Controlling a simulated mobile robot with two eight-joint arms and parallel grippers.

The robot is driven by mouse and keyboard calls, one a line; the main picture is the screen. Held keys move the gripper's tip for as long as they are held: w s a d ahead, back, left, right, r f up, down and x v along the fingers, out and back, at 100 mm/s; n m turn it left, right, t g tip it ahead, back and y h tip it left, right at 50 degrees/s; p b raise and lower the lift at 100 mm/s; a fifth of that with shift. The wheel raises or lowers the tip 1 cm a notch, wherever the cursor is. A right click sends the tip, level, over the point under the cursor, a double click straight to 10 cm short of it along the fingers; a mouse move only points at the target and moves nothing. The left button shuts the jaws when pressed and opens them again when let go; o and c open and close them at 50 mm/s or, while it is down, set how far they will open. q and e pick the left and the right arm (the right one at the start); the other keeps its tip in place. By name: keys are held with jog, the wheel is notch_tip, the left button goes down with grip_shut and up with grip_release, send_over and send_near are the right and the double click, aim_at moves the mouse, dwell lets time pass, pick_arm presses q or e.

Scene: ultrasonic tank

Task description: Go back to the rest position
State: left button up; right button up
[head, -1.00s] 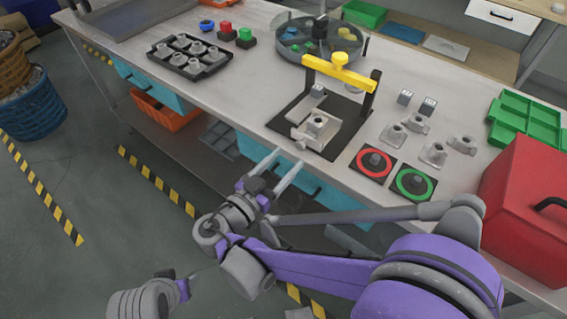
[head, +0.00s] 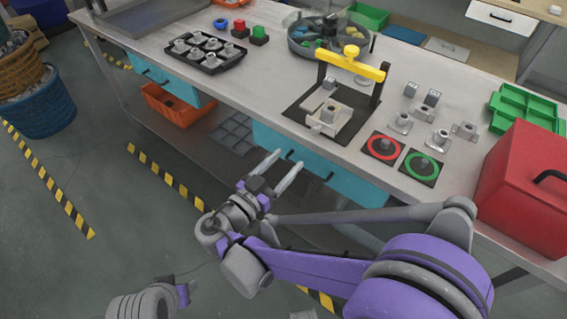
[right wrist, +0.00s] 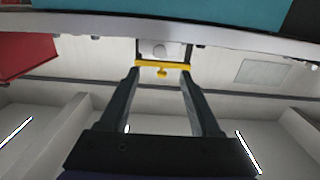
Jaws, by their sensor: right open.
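My right gripper (head: 289,165) is open and empty in the head view, in front of the bench's near edge and below its top. Its two pale fingers point toward the teal drawers under the bench. In the right wrist view the open fingers (right wrist: 160,74) stand apart with nothing between them close by; the yellow clamp bar shows far beyond. A grey and purple part of my left arm (head: 150,300) shows at the bottom left of the head view. Its gripper fingers are not seen.
The steel bench (head: 290,85) holds a yellow-barred fixture (head: 353,66), a red-ring pad (head: 383,146), a green-ring pad (head: 421,166), a black tray (head: 210,62) of metal parts, a round tank (head: 327,38) and a red box (head: 525,195). Open floor lies left of my arm.

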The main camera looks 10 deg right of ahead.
dwell(0.3)
jog(key=s+d+f+n+g+y+p, duration=0.2)
jog(key=s+d+n+g+y+p, duration=0.4)
jog(key=d, duration=0.5)
jog(key=s+a+r+n+y+p, duration=0.1)
jog(key=s+n+y+p, duration=0.1)
jog(key=s+y, duration=0.2)
jog(key=s+a+r+n+y+p, duration=0.1)
jog(key=s+a+n+y+p, duration=0.1)
jog(key=s, duration=0.5)
jog(key=shift+s+a+r+y+p, duration=0.2)
jog(key=shift+a+r+y+p, duration=0.05)
jog(key=shift+y+p, duration=0.6)
